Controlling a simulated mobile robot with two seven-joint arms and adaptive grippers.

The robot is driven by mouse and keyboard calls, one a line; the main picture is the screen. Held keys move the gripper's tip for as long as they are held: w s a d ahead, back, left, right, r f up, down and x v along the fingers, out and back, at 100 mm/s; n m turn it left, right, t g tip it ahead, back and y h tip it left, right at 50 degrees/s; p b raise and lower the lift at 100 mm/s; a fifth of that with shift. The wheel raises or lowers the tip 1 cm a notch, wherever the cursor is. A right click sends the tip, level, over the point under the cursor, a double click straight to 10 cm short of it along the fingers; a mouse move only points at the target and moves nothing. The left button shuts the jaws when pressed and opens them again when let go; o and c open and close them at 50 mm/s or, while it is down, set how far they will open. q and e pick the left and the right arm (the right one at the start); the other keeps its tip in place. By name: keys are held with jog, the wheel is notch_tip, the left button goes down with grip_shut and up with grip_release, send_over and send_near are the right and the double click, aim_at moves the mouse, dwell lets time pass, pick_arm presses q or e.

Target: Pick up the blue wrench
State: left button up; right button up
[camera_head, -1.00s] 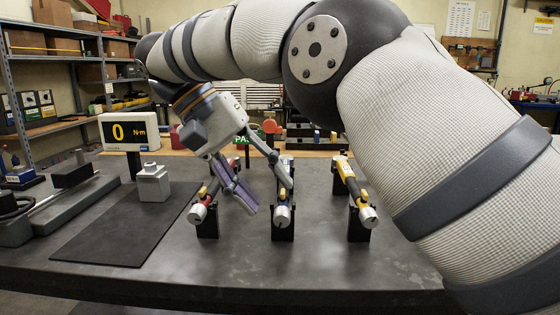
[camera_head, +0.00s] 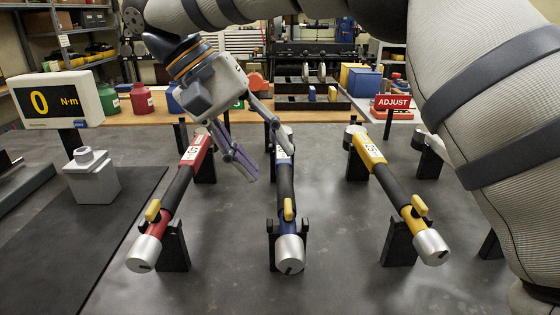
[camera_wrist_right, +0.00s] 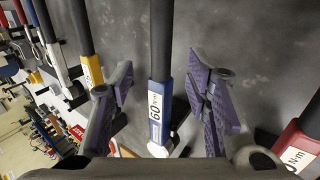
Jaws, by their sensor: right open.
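The blue wrench (camera_head: 286,224) lies raised on black stands in the middle of the row in the head view, its silver end toward me. My right gripper (camera_head: 268,158) is open above its far part; one purple-padded finger is left of the wrench, the other overlaps its far end. In the right wrist view, the blue wrench (camera_wrist_right: 155,128), with a "60 N·m" label, runs between the spread fingers (camera_wrist_right: 163,82), with gaps on both sides. I see no contact. My left gripper is not in view.
A red wrench (camera_head: 158,222) lies to the left and a yellow wrench (camera_head: 412,215) to the right, both on stands. A display reading 0 N·m (camera_head: 58,100) and a grey block (camera_head: 92,178) stand at left. A red ADJUST sign (camera_head: 393,102) stands behind.

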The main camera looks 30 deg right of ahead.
aim_at(282, 176)
jog(key=shift+s+d+f, duration=0.1)
jog(key=shift+s+d, duration=0.15)
jog(key=x, duration=0.1)
jog(key=p+x, duration=0.1)
jog(key=x, duration=0.3)
jog(key=shift+s+a+f, duration=0.15)
jog(key=shift+s+a, duration=0.05)
jog(key=shift+a, duration=0.1)
jog(key=shift+d+f, duration=0.1)
jog(key=shift+f, duration=0.2)
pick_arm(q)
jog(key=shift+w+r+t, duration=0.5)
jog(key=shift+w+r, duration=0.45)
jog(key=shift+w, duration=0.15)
pick_arm(e)
grip_shut()
